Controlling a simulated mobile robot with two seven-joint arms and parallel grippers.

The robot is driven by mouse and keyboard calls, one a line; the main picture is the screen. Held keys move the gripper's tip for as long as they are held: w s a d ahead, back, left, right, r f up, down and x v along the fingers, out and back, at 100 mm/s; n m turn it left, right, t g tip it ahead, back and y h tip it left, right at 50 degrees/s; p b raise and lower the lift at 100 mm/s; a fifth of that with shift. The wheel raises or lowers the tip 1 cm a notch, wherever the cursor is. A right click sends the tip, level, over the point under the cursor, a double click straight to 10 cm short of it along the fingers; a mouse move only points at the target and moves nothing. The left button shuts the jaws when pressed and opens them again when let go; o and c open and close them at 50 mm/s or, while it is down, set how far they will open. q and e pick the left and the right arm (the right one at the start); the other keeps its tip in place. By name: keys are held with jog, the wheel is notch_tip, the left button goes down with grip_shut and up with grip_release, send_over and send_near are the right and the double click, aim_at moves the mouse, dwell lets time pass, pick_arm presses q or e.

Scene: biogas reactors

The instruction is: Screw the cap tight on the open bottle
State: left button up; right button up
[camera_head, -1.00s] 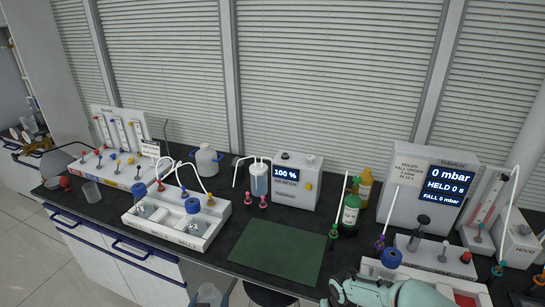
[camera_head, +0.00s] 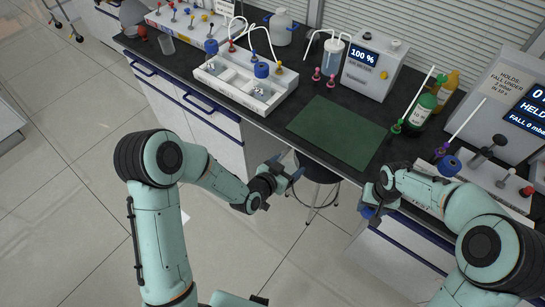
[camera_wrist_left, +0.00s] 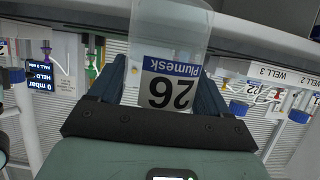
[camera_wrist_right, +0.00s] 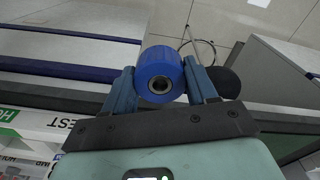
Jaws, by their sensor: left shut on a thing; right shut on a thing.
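My left gripper (camera_head: 284,178) is in front of the bench, above the floor. In the left wrist view it is shut on a clear bottle (camera_wrist_left: 168,30) with a blue and white label reading "Plumesk 26". The bottle's mouth is out of that view, and the bottle is hard to make out in the head view. My right gripper (camera_head: 368,208) is at the bench's front edge, to the right of the left one. In the right wrist view it is shut on a blue cap (camera_wrist_right: 160,72) with a round central opening. The two grippers are apart.
A green mat (camera_head: 338,132) lies clear on the dark bench. A white two-well tray (camera_head: 245,88) stands left of it. Green (camera_head: 421,110) and yellow (camera_head: 446,90) bottles stand right of it. A stool (camera_head: 318,168) is below the bench edge, behind the grippers.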

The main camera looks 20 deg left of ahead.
pick_arm(q)
jog(key=w+d+f+m+g+h, duration=0.1)
jog(key=d+m+g+h, duration=0.1)
jog(key=d, duration=0.4)
jog(key=shift+d+f+m+h, duration=0.25)
jog(key=shift+f+m+h, duration=0.1)
jog(key=shift+m+h, duration=0.6)
pick_arm(e)
jog(key=shift+w+a+r, duration=0.15)
jog(key=shift+w, duration=0.1)
jog(key=w+a+r+m, duration=0.2)
jog(key=a+r+m, duration=0.1)
jog(key=a+r, duration=0.5)
jog(key=w+a+r+m, duration=0.3)
jog(key=a+r, duration=0.5)
jog(key=a, duration=0.5)
jog(key=shift+r+g, duration=0.25)
jog(key=shift+g, duration=0.05)
jog(key=shift+w, duration=0.15)
jog(key=shift+f, duration=2)
